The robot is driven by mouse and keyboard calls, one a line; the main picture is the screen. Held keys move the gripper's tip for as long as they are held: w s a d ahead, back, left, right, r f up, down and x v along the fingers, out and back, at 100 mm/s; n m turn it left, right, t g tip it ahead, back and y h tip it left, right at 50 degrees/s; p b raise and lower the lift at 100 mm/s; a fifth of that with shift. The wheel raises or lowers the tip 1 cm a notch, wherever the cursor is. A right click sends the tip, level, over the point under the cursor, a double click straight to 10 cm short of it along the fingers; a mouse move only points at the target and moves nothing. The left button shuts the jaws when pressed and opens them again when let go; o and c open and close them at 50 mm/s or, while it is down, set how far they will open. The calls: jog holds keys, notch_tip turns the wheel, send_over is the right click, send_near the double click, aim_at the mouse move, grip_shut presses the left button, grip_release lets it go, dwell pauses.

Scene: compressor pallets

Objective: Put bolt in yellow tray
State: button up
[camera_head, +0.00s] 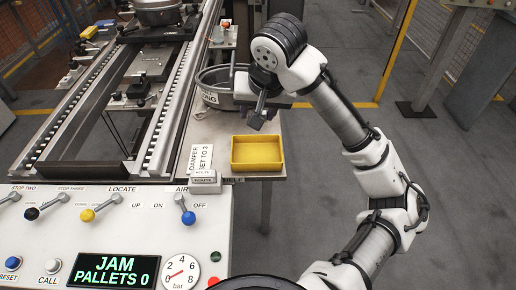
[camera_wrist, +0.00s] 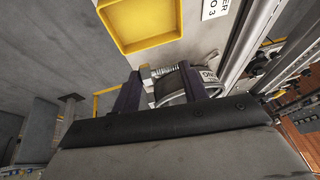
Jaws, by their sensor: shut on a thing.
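The yellow tray (camera_head: 257,166) sits on a small table and looks empty. My gripper (camera_head: 257,118) is above and behind the tray, its fingers pointing down. In the wrist view the fingers (camera_wrist: 160,84) are shut on a silver threaded bolt (camera_wrist: 160,72), which lies crosswise between the fingertips. The tray also shows in the wrist view (camera_wrist: 143,47), beyond the fingers and apart from the bolt. I cannot make out the bolt in the head view.
A round grey bin (camera_head: 214,98) with lettering stands behind the tray. Open floor lies right.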

notch_tip(320, 180, down, 12)
jog(key=shift+b, duration=0.45)
jog(key=shift+f, duration=0.1)
jog(key=o, duration=1)
jog(key=p+v, duration=0.1)
jog(key=v, duration=1.1)
